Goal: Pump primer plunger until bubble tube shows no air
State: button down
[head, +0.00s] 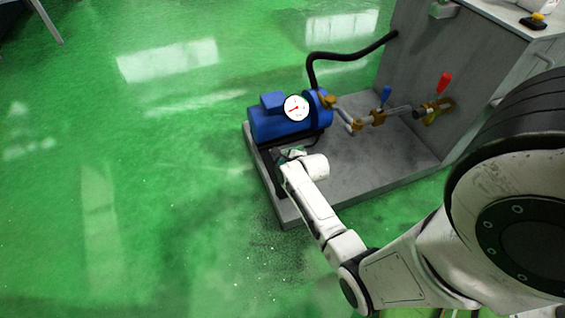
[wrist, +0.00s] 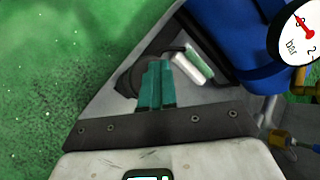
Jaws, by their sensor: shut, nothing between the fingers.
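My gripper (wrist: 157,88) shows in the wrist view as two teal fingers pressed together, with nothing between them. In the head view my gripper (head: 291,153) is at the front of the blue pump, low by the grey base, and is small there. A dark rounded part (wrist: 130,76) lies just left of the fingertips in the wrist view; I cannot tell whether it is the primer plunger. A short pale tube with a green strip (wrist: 197,64) lies just right of the fingertips and may be the bubble tube. I cannot make out air in it.
The blue pump (head: 288,122) carries a white dial gauge (head: 296,108), marked bar in the wrist view. Pipes with a blue-handled valve (head: 385,95) and a red-handled valve (head: 444,83) run right to the grey cabinet (head: 450,50). A black hose arches behind. The green floor (head: 130,160) is open left.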

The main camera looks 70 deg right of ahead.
jog(key=shift+r+p, duration=1.55)
jog(key=shift+p, duration=0.1)
notch_tip(320, 180, up, 5)
jog(key=p, duration=0.5)
jog(key=shift+p, duration=0.35)
